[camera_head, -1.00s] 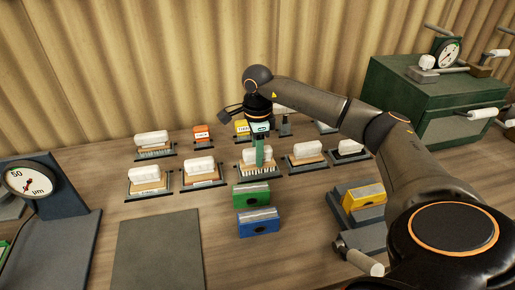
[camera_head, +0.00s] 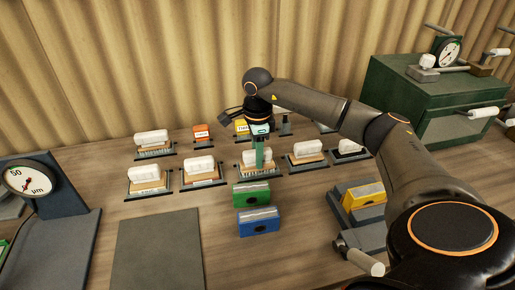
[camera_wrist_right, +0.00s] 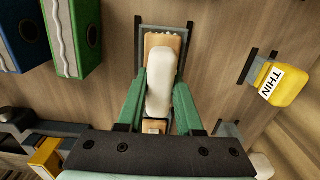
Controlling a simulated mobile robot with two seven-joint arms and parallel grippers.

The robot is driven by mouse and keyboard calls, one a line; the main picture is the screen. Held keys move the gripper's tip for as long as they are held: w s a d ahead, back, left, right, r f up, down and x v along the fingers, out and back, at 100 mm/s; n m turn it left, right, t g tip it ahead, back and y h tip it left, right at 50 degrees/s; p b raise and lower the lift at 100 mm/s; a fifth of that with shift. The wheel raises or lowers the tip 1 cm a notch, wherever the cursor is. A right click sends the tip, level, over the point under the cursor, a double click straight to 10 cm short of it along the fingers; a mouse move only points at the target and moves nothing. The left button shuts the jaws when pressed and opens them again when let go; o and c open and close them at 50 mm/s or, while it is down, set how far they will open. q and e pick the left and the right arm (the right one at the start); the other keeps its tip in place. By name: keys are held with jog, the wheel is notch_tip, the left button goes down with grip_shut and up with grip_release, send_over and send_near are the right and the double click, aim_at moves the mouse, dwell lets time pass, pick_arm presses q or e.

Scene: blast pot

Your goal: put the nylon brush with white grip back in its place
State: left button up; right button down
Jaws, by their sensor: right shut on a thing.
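My right gripper (camera_head: 262,158) is over the middle holder of the front row. Its green fingers (camera_wrist_right: 159,105) are shut on a brush with a white grip (camera_wrist_right: 161,80), one finger on each side of the grip. The brush has a tan wooden body and lies lengthwise over a dark holder (camera_wrist_right: 186,45). In the head view the held brush (camera_head: 246,155) is partly hidden by the gripper. It looks upright and at or very near the holder; I cannot tell whether it is fully seated. My left gripper is not in view.
Similar white-grip brushes stand in holders at left (camera_head: 148,174) and right (camera_head: 305,149). A green box (camera_head: 252,194) and a blue box (camera_head: 259,221) stand in front. A yellow box (camera_head: 363,195) is at right. A dark mat (camera_head: 158,250) is bare.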

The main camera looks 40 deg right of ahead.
jog(key=shift+f, duration=0.1)
jog(key=shift+c, duration=2.4)
grip_release()
notch_tip(320, 180, up, 13)
jog(key=shift+f, duration=0.2)
